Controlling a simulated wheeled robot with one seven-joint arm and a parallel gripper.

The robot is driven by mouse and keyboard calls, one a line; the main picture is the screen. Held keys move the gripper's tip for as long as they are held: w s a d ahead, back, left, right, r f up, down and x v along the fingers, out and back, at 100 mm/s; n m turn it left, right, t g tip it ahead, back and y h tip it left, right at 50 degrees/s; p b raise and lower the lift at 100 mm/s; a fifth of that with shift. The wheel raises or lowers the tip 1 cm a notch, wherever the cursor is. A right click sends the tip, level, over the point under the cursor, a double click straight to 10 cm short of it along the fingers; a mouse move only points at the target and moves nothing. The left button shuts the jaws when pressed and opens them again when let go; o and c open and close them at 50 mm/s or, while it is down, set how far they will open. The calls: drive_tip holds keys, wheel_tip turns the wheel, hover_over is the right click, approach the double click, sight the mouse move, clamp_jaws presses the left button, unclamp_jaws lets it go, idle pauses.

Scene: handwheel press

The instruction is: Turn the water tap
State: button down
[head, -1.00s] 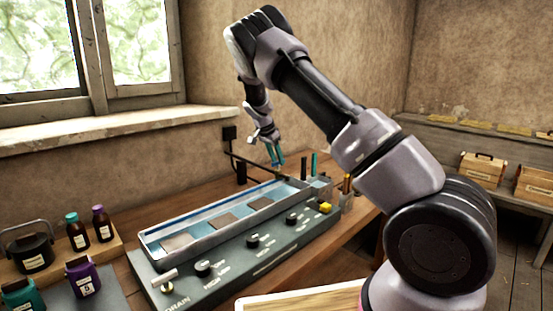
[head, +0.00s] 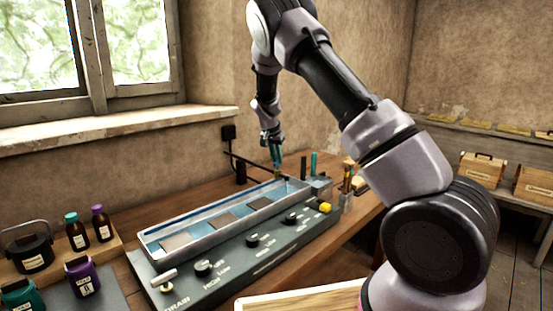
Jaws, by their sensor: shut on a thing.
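My gripper (head: 277,158) has teal fingers and points down at the far right end of the long grey sink tray (head: 160,250). The fingers are together, shut on a small part of the water tap there. A thin dark pipe (head: 252,165) runs from the wall toward this spot. The tap part between the fingers is mostly hidden and too small to make out clearly. The tray holds bluish water and several flat brownish plates.
A grey panel with black knobs (head: 252,240), a yellow knob (head: 325,208) and a pale drain lever (head: 164,281) fronts the tray. Brushes stand in a jar (head: 346,202) to the right. Bottles and a purple jar (head: 82,277) stand at the left.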

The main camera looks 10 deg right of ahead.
drive_tip(key=n, duration=0.2)
drive_tip(key=n+y, duration=0.2)
drive_tip(key=n, duration=0.1)
drive_tip(key=shift+d+n+t, duration=0.25)
drive_tip(key=shift+n+t, duration=0.05)
drive_tip(key=shift+t, duration=0.1)
idle(0.4)
drive_tip(key=c, duration=0.9)
unclamp_jaws()
drive_tip(key=shift+s, duration=0.1)
drive_tip(key=shift+r, duration=0.1)
drive_tip(key=shift+v, duration=5.3)
drive_tip(key=shift+d+r, duration=0.1)
